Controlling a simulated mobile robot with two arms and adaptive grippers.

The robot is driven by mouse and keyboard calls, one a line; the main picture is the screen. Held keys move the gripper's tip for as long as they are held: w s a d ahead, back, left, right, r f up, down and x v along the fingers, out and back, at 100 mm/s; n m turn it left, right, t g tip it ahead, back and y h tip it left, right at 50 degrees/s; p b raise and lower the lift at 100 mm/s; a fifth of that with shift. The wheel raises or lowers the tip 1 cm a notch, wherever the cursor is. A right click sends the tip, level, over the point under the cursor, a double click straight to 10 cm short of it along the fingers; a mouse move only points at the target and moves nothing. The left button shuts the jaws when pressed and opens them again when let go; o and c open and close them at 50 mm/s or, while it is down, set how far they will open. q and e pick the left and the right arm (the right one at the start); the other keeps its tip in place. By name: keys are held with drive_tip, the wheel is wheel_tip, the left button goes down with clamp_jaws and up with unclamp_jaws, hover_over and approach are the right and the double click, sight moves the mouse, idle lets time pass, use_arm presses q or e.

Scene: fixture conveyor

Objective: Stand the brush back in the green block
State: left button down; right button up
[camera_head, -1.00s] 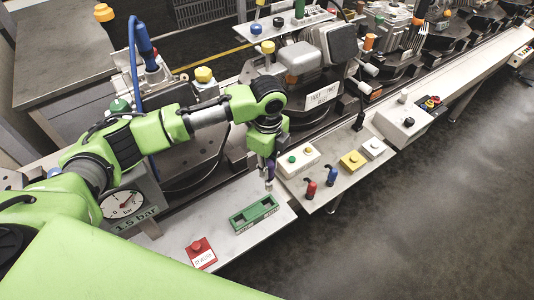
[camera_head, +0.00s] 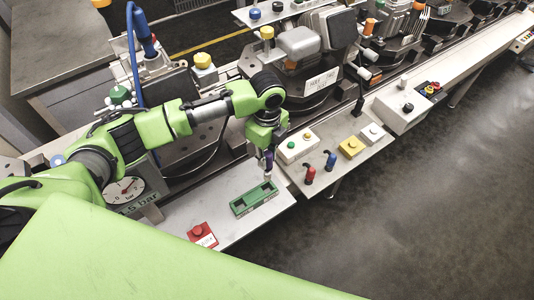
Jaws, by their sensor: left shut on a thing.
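The green block (camera_head: 241,207) lies on the pale front shelf, with dark openings in its top. My left gripper (camera_head: 267,152) points down above the block's right end and is shut on the brush (camera_head: 268,166), a thin purple-blue thing. The brush hangs about upright, its pale lower end close over the right end of the block. I cannot tell whether it touches the block. The fingers hide the brush's upper part. My right gripper does not show.
A red labelled button box (camera_head: 201,234) stands left of the block. A pressure gauge (camera_head: 125,191) is further left. To the right, a shelf holds a white button box (camera_head: 297,147), red (camera_head: 310,175) and blue (camera_head: 330,161) levers and a yellow box (camera_head: 352,147).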

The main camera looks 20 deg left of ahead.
sight(267, 177)
use_arm(q)
drive_tip(key=shift+w+f+b, duration=0.1)
drive_tip(key=shift+f+b, duration=1.05)
drive_tip(key=shift+f, duration=1.95)
drive_tip(key=shift+f, duration=0.15)
drive_tip(key=shift+f+b, duration=1.2)
drive_tip(key=shift+f, duration=1.05)
drive_tip(key=shift+f, duration=0.2)
drive_tip(key=c, duration=1.7)
unclamp_jaws()
